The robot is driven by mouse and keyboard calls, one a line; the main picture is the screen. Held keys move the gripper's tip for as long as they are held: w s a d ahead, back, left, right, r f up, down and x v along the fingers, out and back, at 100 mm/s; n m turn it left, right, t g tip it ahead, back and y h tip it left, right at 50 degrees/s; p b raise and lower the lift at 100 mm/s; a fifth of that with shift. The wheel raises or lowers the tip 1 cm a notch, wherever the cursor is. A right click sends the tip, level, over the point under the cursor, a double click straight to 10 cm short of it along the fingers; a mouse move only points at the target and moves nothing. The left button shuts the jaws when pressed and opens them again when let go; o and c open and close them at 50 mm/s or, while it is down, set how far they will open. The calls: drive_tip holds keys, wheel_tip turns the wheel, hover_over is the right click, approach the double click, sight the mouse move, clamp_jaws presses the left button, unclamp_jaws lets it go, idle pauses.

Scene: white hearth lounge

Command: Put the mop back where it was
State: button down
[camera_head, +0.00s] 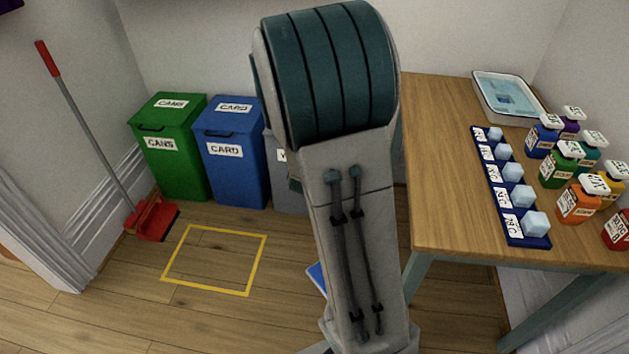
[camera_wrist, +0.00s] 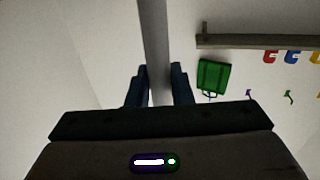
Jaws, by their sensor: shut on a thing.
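In the wrist view my gripper (camera_wrist: 159,72) is shut on a long, straight grey pole (camera_wrist: 154,30), which looks like the mop's handle. The pole runs up out of the picture; its ends and the mop head are not in that view. In the head view my arm stands in the middle and my gripper is not visible. A yellow outlined rectangle (camera_head: 248,294) is marked on the floor to the left of my arm, and its inside is empty. I cannot tell whether it is the mop's place.
A red-headed long-handled tool (camera_head: 157,217) leans at the left wall. A green bin (camera_head: 170,180) and blue bin (camera_head: 235,174) stand at the back. A wooden table (camera_head: 439,180) with bottles and a tray is right. In the wrist view a green object (camera_wrist: 212,75) is beside a rail (camera_wrist: 260,41).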

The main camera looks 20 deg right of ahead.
drive_tip(key=w+a+f+b, duration=0.1)
drive_tip(key=w+f, duration=0.9)
drive_tip(key=w, duration=0.1)
drive_tip(key=shift+w+a+f, duration=0.2)
drive_tip(key=shift+f, duration=0.25)
drive_tip(key=shift+f+b, duration=0.1)
drive_tip(key=shift+b, duration=0.2)
drive_tip(key=c, duration=1.3)
unclamp_jaws()
